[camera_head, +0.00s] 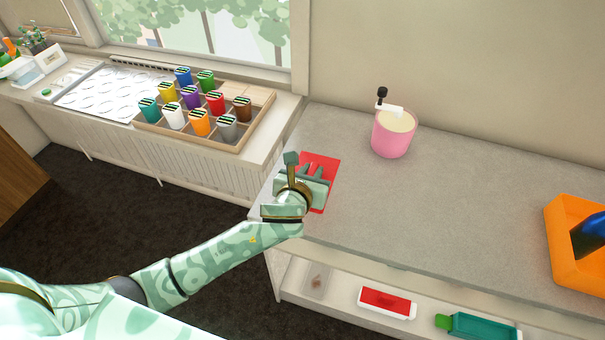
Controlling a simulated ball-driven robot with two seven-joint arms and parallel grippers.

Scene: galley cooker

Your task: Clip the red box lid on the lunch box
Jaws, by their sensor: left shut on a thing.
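A flat red rectangle, which looks like the red box lid (331,172), is at the left end of the grey counter. My left gripper (313,170) is over it, fingers pointing away from me, and is shut on it as far as I can tell. The hand hides the middle of the red piece and the exact grip. Whether a lunch box lies under it I cannot tell. A red-topped piece with a white edge (387,302) lies on the shelf below. My right gripper is not in view.
A pink pot (393,133) with a dark-and-white handled item stands at the back of the counter. An orange bin (563,246) holds something blue at the right. A green item (480,326) lies on the shelf. A tray of colored cups (245,137) sits left. The middle counter is clear.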

